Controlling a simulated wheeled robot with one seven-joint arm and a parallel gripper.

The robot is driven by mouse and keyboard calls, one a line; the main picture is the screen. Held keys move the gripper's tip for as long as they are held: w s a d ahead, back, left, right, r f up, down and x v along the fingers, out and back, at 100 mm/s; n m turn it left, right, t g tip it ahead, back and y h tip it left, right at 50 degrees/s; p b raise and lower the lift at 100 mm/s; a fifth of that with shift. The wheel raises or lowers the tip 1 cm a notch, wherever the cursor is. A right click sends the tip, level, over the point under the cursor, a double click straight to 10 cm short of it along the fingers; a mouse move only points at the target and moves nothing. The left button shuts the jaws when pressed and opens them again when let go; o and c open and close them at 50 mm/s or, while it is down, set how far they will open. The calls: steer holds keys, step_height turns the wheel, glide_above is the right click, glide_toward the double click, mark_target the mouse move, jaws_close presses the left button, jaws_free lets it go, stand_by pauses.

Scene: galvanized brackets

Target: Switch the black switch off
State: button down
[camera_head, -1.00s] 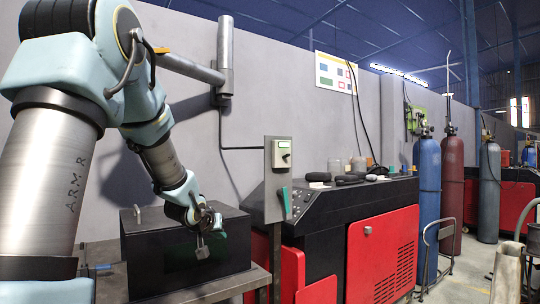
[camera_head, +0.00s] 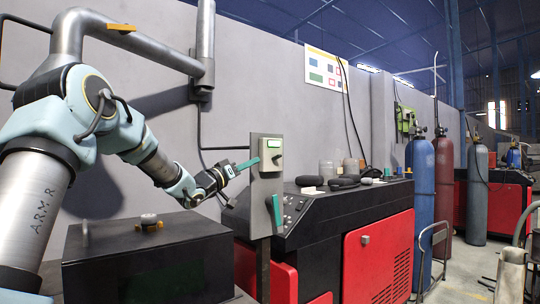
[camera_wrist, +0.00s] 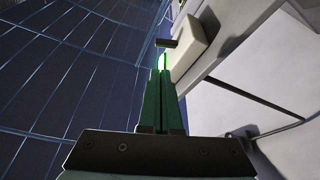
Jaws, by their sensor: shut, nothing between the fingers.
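The black switch (camera_head: 277,158) is a small dark knob on a cream switch box (camera_head: 271,147) with a green label, high on a grey upright panel. In the wrist view a dark bar (camera_wrist: 167,43), seemingly this switch, sticks out from the cream box (camera_wrist: 189,47). My gripper (camera_head: 254,162) is at the left side of the box, its green fingers pointing right towards it. In the wrist view the fingers (camera_wrist: 162,78) are together with nothing between them, their tips just short of the bar. I cannot tell whether they touch the box.
A teal lever (camera_head: 277,211) sits lower on the same panel (camera_head: 264,190). A red and black machine (camera_head: 379,255) stands right of the panel. A wall pipe (camera_head: 205,50) runs above my arm.

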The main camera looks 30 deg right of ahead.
mark_target(277, 156)
steer(key=p+x, duration=0.4)
steer(key=x, duration=0.5)
steer(key=shift+w+d+r, duration=0.1)
steer(key=shift+d, duration=0.35)
steer(key=shift+f+m+g+b, duration=0.25)
steer(key=shift+m+g+b, duration=0.25)
steer(key=shift+m+b, duration=0.6)
steer(key=shift+s+d+f+m+g+h+b, duration=0.15)
steer(key=shift+m+g+b, duration=0.25)
steer(key=shift+m, duration=0.4)
steer(key=shift+s+a+f+m+g+h+b, duration=0.15)
steer(key=shift+f+m+g+h+b, duration=0.15)
steer(key=shift+m, duration=0.5)
steer(key=shift+d+f+m+g+b, duration=0.1)
steer(key=shift+m+g+b, duration=0.5)
steer(key=shift+m, duration=0.5)
